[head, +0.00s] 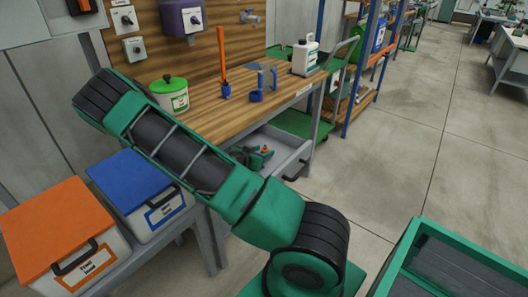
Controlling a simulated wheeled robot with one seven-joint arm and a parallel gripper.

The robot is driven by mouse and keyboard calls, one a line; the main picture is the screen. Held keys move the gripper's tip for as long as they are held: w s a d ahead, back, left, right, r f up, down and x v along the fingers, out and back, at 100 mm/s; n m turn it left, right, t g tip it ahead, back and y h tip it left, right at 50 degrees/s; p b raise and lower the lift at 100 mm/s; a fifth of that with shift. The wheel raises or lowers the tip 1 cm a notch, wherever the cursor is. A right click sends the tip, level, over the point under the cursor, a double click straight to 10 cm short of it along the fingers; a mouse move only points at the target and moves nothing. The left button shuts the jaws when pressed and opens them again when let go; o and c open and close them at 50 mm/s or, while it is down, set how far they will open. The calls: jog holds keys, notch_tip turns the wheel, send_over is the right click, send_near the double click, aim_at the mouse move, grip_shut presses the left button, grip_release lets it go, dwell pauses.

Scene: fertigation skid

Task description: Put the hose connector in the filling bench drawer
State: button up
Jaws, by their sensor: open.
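The bench drawer (294,166) is pulled out below the wooden filling bench (213,108). It is grey with a dark handle. My green and black arm crosses in front of its left part. My gripper (263,153) shows small at the drawer, past the edge of my arm, in teal and dark parts with some red. It is open, but its fingers are hard to make out. I cannot make out the hose connector for sure. I cannot tell whether the red bits belong to it. Blue fittings (257,95) stand on the bench top.
A white jug (305,57) and a green-lidded tub (170,94) stand on the bench, with an orange rod (221,58) in a blue holder. Orange-lidded (52,224) and blue-lidded (130,180) boxes are at left. A shelf rack (362,65) is behind.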

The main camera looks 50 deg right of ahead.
jog(key=v, duration=0.9)
jog(key=shift+r, duration=0.1)
jog(key=s+g+y, duration=0.1)
jog(key=s, duration=0.1)
jog(key=s+r+g, duration=0.1)
jog(key=s, duration=0.1)
jog(key=s+g+y, duration=0.1)
jog(key=s, duration=0.1)
jog(key=shift+r+m+y, duration=0.2)
jog(key=shift+m+y, duration=0.1)
jog(key=s+a+r+y, duration=0.1)
jog(key=s, duration=0.1)
jog(key=s+a+r+g+y, duration=0.1)
jog(key=s+r+n+y, duration=0.1)
jog(key=s, duration=0.1)
jog(key=shift+s+a+g+y, duration=0.3)
jog(key=shift+s+a+y, duration=0.05)
jog(key=shift+a+y, duration=0.05)
jog(key=s+a+r+n+t+y, duration=0.1)
jog(key=s+a+r+n+y, duration=0.6)
jog(key=s+a+r, duration=0.4)
notch_tip(320, 180, up, 3)
jog(key=s+n, duration=0.1)
jog(key=s, duration=0.1)
jog(key=shift+s+a+n+t, duration=0.15)
jog(key=shift+s+n+t, duration=0.15)
jog(key=shift+n+t, duration=0.1)
jog(key=shift+w+f, duration=0.2)
jog(key=shift+w, duration=0.4)
